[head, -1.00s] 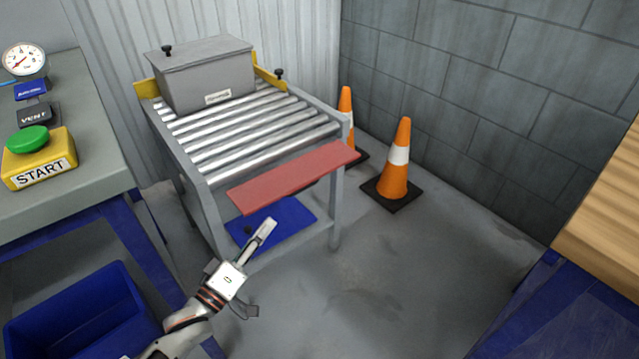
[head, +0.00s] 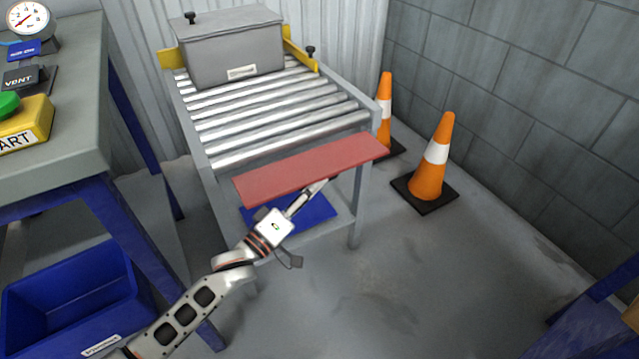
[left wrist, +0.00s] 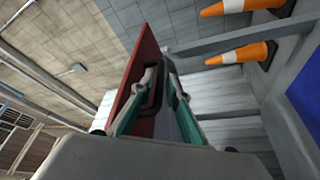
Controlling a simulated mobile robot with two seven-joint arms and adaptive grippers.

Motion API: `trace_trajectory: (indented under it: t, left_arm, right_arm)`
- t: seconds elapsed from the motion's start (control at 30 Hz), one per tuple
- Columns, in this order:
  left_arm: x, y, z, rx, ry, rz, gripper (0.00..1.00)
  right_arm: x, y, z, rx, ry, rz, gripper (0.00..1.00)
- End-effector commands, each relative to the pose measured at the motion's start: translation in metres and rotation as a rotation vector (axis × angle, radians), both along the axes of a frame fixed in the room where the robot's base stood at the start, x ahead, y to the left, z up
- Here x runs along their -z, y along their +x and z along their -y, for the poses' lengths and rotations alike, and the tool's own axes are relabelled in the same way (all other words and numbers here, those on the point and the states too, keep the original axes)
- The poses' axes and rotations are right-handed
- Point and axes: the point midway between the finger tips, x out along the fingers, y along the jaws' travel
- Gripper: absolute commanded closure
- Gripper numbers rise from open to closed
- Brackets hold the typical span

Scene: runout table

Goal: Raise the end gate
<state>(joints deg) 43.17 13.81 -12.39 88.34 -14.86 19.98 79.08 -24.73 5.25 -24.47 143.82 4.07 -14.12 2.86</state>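The end gate is a red panel (head: 310,168) at the near end of the roller table, sloping outward with its broad face up. In the left wrist view the gate (left wrist: 146,65) shows nearly edge-on beside the fingers. My left gripper (head: 322,186) is just under the gate's near edge, its tips partly hidden by the panel. In the left wrist view the fingers (left wrist: 160,78) stand apart with a gap between them. A dark loop-like part lies near the tips; I cannot tell whether they touch it or the gate. My right gripper is not in view.
A grey box (head: 232,52) sits at the far end of the rollers (head: 270,115). Two orange cones (head: 432,160) stand right of the table. A bench with a START button (head: 22,125) and a blue bin (head: 80,298) are at left. The floor in front is clear.

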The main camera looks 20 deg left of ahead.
Motion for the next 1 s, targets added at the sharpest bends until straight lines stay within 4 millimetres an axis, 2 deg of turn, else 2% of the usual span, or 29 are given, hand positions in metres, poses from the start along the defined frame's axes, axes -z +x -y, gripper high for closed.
trace_trajectory:
  t: [0.17, 0.43, 0.47, 0.5, 0.87, 1.0]
  left_arm:
    - [-0.001, 0.010, 0.004, 0.001, -0.001, -0.001, 0.85]
    - [-0.003, 0.012, 0.004, 0.000, 0.000, 0.001, 0.85]
    - [-0.003, 0.012, 0.004, 0.000, 0.000, 0.001, 0.90]
    - [-0.003, 0.011, 0.004, 0.000, 0.000, 0.001, 1.00]
    - [-0.008, 0.012, 0.005, 0.001, -0.013, -0.006, 1.00]
    - [-0.015, 0.012, 0.006, 0.001, -0.039, -0.022, 1.00]
  right_arm:
    - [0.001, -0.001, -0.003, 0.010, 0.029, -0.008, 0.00]
    - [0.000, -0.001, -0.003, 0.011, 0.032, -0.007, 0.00]
    - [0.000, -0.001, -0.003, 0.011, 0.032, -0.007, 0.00]
    - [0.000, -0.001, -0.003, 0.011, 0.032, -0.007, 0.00]
    - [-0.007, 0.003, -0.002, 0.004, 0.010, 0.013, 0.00]
    - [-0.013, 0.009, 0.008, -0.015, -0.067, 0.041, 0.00]
